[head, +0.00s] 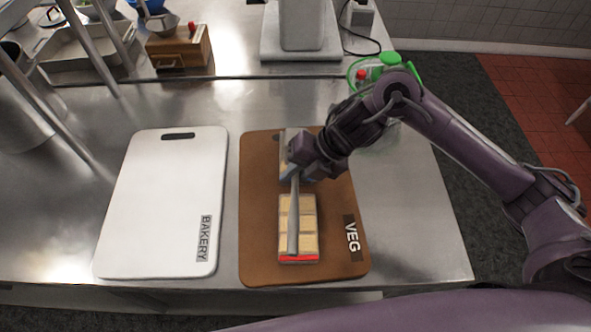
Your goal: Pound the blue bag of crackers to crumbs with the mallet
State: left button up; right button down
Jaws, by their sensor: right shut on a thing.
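A clear bag of pale crackers (309,222) with a red strip at its near end lies flat on the brown VEG board (258,225). A second, mostly hidden bag of pale crackers (284,161) seems to lie beyond it, with a bluish edge by the gripper. My right gripper (293,172) is shut on the grey metal mallet (293,226) above this farther bag. One long part of the mallet reaches toward me over the red-edged bag; I cannot tell if it touches. A grey block beyond the gripper may be the mallet's other end. My left gripper is out of view.
A white BAKERY board (162,205) lies bare to the left. A wooden box (180,47) and metal pan (85,48) are at the back left. Steel counter right of the brown board is clear.

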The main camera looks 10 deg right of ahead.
notch_tip(320, 180, down, 4)
jog(key=b, duration=0.3)
jog(key=shift+r, duration=0.15)
notch_tip(320, 180, up, 7)
jog(key=p, duration=0.5)
jog(key=shift+f, duration=0.25)
dwell(0.3)
